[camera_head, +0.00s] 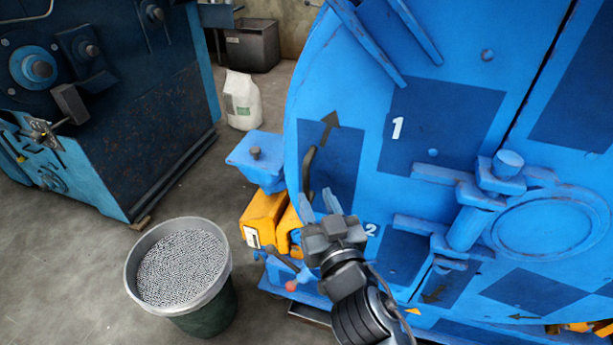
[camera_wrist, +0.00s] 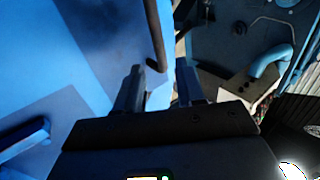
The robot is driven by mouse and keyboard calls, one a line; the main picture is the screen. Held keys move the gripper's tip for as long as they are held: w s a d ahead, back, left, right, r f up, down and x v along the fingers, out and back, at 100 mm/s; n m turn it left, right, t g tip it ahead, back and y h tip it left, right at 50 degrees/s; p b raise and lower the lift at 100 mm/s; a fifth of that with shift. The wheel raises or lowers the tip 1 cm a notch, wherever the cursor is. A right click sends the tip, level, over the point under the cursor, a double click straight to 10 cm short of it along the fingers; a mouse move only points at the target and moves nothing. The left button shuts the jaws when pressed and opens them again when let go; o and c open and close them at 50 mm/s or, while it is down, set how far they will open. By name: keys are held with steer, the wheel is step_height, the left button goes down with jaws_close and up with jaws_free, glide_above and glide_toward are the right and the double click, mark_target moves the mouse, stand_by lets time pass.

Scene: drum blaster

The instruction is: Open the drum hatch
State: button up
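The blue drum hatch (camera_head: 450,115) fills the right of the head view, with dark blue patches and the numbers 1 and 2. It appears closed. A dark curved handle (camera_head: 308,170) stands out near its left edge. My gripper (camera_head: 318,202) is just below the handle's lower end, fingers pointing up and forward. In the wrist view the two fingers of my gripper (camera_wrist: 160,78) are apart with nothing between them. The dark bar of the handle (camera_wrist: 154,35) shows just ahead of the gap, seemingly without touching. The hatch face (camera_wrist: 95,50) is on the left there.
A large hinge (camera_head: 480,200) sits at the hatch's right. Left of my gripper are a yellow part (camera_head: 263,217) and a red-knobbed lever (camera_head: 292,285). A bucket of metal pellets (camera_head: 180,270) stands on the floor. Another blue machine (camera_head: 110,110) is at far left, with floor between.

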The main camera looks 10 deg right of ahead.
mark_target(307, 179)
steer(key=w, duration=0.5)
steer(key=w+a+p, duration=0.1)
steer(key=w, duration=0.1)
steer(key=shift+w, duration=0.3)
jaws_close()
stand_by(0.4)
